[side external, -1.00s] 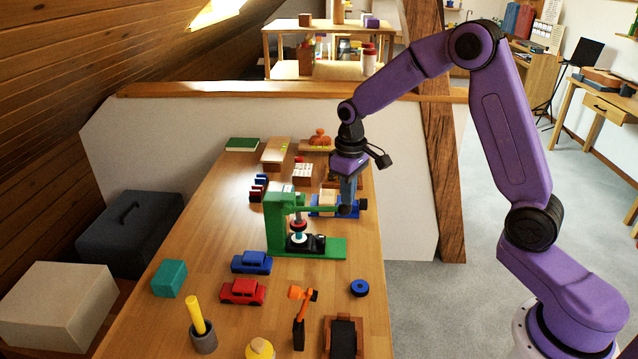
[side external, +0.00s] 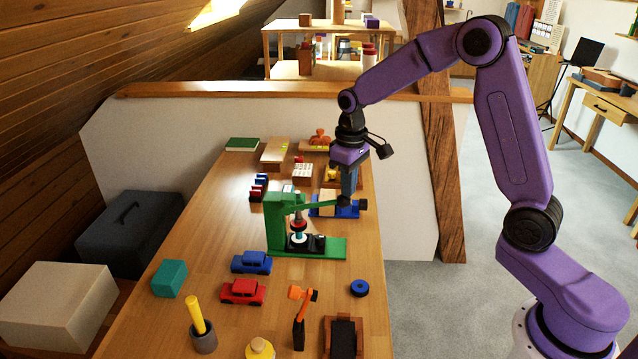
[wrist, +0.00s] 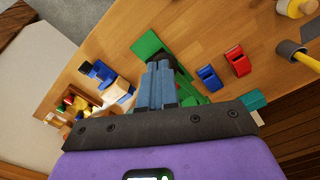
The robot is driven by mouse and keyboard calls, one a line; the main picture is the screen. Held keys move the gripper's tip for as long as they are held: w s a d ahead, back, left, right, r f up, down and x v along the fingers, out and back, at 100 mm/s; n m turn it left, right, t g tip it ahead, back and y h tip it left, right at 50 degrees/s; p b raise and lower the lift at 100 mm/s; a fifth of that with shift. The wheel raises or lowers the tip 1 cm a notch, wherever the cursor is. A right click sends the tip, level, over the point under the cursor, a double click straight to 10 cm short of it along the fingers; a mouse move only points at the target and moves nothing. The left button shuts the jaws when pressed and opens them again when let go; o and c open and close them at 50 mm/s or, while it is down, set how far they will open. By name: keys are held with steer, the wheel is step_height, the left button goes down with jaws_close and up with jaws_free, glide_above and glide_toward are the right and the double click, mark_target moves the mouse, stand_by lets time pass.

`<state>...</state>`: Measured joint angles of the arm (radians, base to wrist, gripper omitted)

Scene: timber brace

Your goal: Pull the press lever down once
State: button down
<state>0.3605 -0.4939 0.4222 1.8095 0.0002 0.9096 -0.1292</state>
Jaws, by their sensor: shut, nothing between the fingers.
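The green press (side external: 277,222) stands on its green base (side external: 335,248) near the middle of the table. Its lever (side external: 322,204) reaches right from the frame and slopes slightly up to a dark knob (side external: 344,202). The ram with a red ring (side external: 299,220) hangs above a white-topped piece on the black bed (side external: 306,243). My gripper (side external: 348,194) is shut and empty, pointing down at the lever's knob end; I cannot tell whether it touches. In the wrist view the shut fingers (wrist: 160,66) cover the lever, and the press's green base (wrist: 147,44) shows beyond them.
A blue fixture with a wooden block (side external: 327,198) stands just behind the lever. In front are a blue car (side external: 251,263), a red car (side external: 243,292), a blue ring (side external: 359,288) and a teal block (side external: 169,279). Free tabletop lies left of the press.

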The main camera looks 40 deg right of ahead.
step_height(320, 180, up, 11)
stand_by(1.5)
steer(key=shift+r, duration=0.1)
steer(key=s+a+f+n, duration=0.2)
steer(key=s+a+n, duration=0.2)
steer(key=s, duration=0.8)
steer(key=s+a+f+n, duration=0.3)
steer(key=s+a, duration=0.1)
steer(key=s, duration=0.8)
steer(key=s+d+f+n, duration=0.2)
steer(key=s+d, duration=0.1)
steer(key=s, duration=0.6)
steer(key=shift+f+n, duration=0.2)
steer(key=shift+n, duration=0.1)
